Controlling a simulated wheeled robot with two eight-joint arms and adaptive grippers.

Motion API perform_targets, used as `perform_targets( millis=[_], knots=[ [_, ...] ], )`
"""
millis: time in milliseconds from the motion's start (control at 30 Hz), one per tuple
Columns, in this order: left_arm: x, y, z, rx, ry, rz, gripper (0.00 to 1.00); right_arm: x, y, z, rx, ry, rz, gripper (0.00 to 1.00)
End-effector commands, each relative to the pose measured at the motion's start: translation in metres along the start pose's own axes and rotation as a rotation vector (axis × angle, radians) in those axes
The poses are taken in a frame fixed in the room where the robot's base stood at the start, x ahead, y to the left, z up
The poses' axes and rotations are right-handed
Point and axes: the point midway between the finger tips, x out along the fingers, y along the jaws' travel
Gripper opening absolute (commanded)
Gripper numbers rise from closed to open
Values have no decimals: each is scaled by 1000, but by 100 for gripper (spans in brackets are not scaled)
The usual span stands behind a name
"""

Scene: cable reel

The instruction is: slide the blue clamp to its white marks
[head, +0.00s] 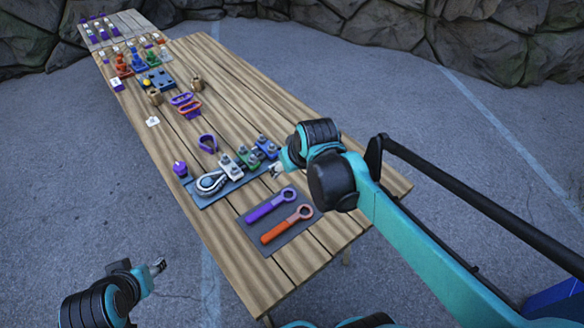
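The blue clamp (267,149) is at the right end of a row on a dark blue-grey board (216,198) on the wooden table. A green clamp (248,158) and a whitish clamp (231,168) stand to its left. The white marks are too small to make out. My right gripper (277,171) is low over the board's right end, just in front of the blue clamp. I cannot tell whether it touches the clamp or whether its fingers are open. My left gripper (158,266) is off the table's left side, away from the clamps, its finger opening unclear.
A grey hook or shackle (211,183) lies on the board's left end. A dark mat (269,241) holds a purple wrench (270,205) and an orange wrench (287,225). Purple cable loop (208,143) lies behind the board. Several other items crowd the far table; its right side is clear.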

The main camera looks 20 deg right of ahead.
Motion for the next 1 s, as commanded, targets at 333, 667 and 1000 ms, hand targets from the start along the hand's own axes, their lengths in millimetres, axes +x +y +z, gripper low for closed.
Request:
perform_targets(
  millis=[333,667,1000],
  knots=[
    [-1,0,-1,0,0,0,46,0,0,-4,-2,-4,0,59],
    [-17,0,-12,0,0,0,46,31,15,-99,-64,-147,-17,59],
    [-37,0,-26,0,0,0,46,123,30,-178,-148,-354,-49,59]
  ],
)
